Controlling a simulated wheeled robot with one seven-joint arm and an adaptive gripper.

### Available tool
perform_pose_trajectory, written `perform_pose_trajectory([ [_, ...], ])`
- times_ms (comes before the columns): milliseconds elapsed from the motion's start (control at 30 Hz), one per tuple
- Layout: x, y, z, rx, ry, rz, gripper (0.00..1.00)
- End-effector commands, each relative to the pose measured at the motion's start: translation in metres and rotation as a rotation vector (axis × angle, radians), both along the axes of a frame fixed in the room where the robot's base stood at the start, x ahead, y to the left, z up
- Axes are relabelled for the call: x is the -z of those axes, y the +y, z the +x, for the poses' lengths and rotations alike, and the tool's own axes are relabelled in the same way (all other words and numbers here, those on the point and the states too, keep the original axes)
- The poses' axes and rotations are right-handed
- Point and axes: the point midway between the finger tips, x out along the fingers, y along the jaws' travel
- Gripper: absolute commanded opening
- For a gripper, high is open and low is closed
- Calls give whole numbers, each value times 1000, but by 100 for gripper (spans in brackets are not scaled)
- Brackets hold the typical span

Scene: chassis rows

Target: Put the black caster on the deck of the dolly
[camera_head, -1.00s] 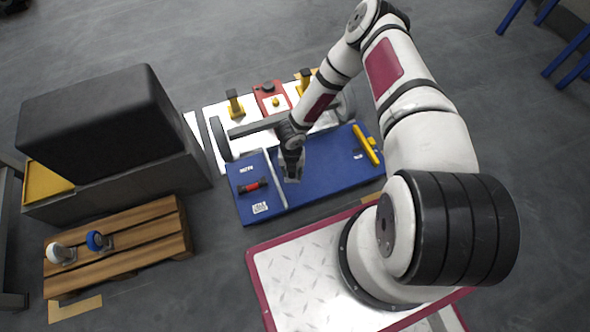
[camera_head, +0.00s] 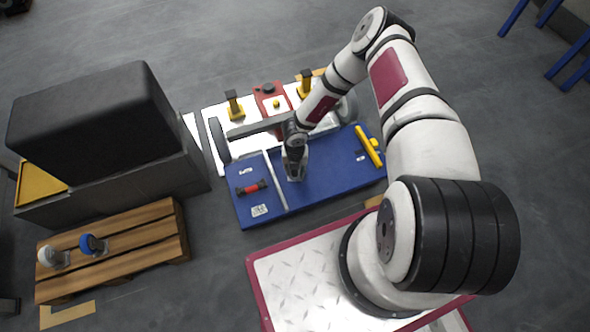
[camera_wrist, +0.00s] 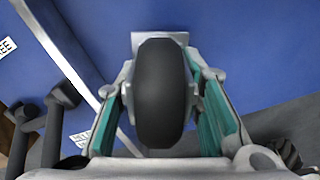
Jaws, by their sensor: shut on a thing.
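The black caster (camera_wrist: 160,95), a black wheel in a grey metal fork, is between the teal-padded fingers of my gripper (camera_wrist: 165,125) in the wrist view. The fingers are shut on it from both sides. Its pale mounting plate (camera_wrist: 160,39) shows beyond the wheel, over blue surface. In the head view my gripper (camera_head: 295,172) is over the middle of the dolly's blue deck (camera_head: 325,187), and the caster is mostly hidden there. I cannot tell whether the plate touches the deck.
A red-and-black handled item (camera_head: 251,188) lies on the deck's left part, beyond a pale strip (camera_head: 276,180). A yellow bar (camera_head: 369,146) is at its right. A wooden pallet (camera_head: 145,232) at left bears a white caster (camera_head: 53,257) and a blue caster (camera_head: 93,244).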

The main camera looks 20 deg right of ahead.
Motion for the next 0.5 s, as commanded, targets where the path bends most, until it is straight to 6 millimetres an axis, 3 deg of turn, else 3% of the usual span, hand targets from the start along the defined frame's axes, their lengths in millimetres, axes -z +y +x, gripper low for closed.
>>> perform_pose_trajectory([
  [33,2,0,0,0,0,0,0],
  [67,2,0,0,0,0,0,41],
  [133,2,0,0,0,1,0,54],
  [500,-3,0,0,1,0,0,54],
])
